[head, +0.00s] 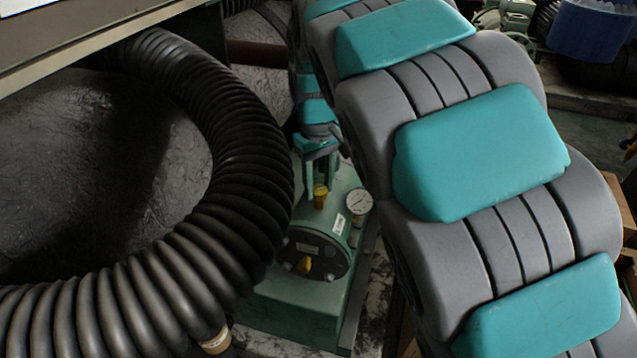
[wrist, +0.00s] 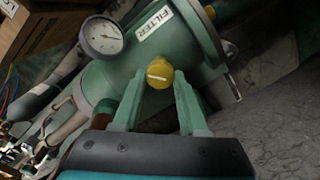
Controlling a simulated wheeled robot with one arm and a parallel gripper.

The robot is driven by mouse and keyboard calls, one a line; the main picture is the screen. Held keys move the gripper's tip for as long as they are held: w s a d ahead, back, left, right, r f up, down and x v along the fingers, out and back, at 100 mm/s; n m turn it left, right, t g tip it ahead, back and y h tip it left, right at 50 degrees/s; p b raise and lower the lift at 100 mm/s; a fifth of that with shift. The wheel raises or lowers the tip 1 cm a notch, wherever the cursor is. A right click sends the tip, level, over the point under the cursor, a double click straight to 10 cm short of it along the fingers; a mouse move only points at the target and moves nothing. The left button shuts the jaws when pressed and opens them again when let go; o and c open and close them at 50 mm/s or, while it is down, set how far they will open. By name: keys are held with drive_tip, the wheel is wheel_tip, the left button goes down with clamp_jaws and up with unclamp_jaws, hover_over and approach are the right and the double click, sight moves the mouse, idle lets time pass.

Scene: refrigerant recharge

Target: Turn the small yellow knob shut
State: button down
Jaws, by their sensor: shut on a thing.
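The small yellow knob (head: 320,194) stands on top of a green cylinder. In the wrist view the knob (wrist: 159,73) is round, with a pale line across its face. My gripper (wrist: 160,78) is shut on it, one green finger on each side. In the head view my gripper (head: 319,178) comes down on the knob from above, and its fingers partly hide the knob's upper end. The green cylinder (wrist: 190,45) carries a white "FILTER" label (wrist: 154,23). A second yellow part (head: 304,265) sits on the cylinder's dark front flange.
A pressure gauge (head: 358,202) stands on the cylinder close to the knob; it also shows in the wrist view (wrist: 102,36). A thick black ribbed hose (head: 245,170) curves close on the left. A blue object (head: 590,30) is at the far right.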

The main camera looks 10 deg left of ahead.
sight(319, 188)
drive_tip(key=m, duration=0.3)
drive_tip(key=shift+m, duration=0.4)
drive_tip(key=shift+m+p, duration=0.35)
drive_tip(key=shift+m, duration=1.45)
drive_tip(key=shift+c, duration=2.2)
unclamp_jaws()
drive_tip(key=shift+r, duration=0.1)
wheel_tip(319, 188, up, 7)
drive_tip(key=shift+f, duration=0.1)
drive_tip(key=shift+r, duration=0.4)
